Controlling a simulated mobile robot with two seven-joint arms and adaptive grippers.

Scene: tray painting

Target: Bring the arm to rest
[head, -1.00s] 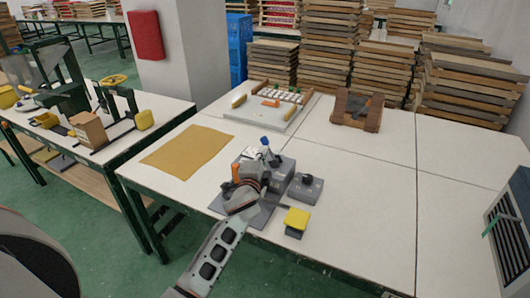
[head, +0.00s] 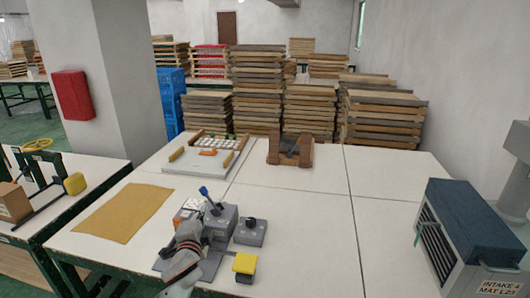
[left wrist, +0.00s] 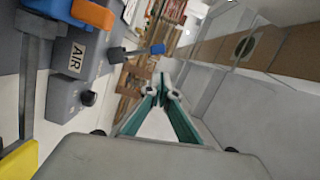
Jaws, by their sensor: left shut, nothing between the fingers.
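My left arm comes up from the bottom of the head view, with its wrist end and gripper (head: 189,234) in front of a grey device (head: 221,224) on the white table. In the left wrist view the two teal fingers of the left gripper (left wrist: 163,93) come together at their tips with nothing between them. The grey device's blue-tipped lever (head: 204,192) stands just beyond the gripper in the head view. A grey box labelled AIR (left wrist: 78,75) lies left of the fingers in the wrist view. My right gripper is not in view.
A yellow-topped block (head: 244,266) and a small grey box (head: 250,232) stand right of the arm. A brown sheet (head: 124,212) lies left, a white tray (head: 207,165) and wooden holder (head: 290,150) behind. A dark-topped intake unit (head: 474,222) stands right. The right-middle tabletop is clear.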

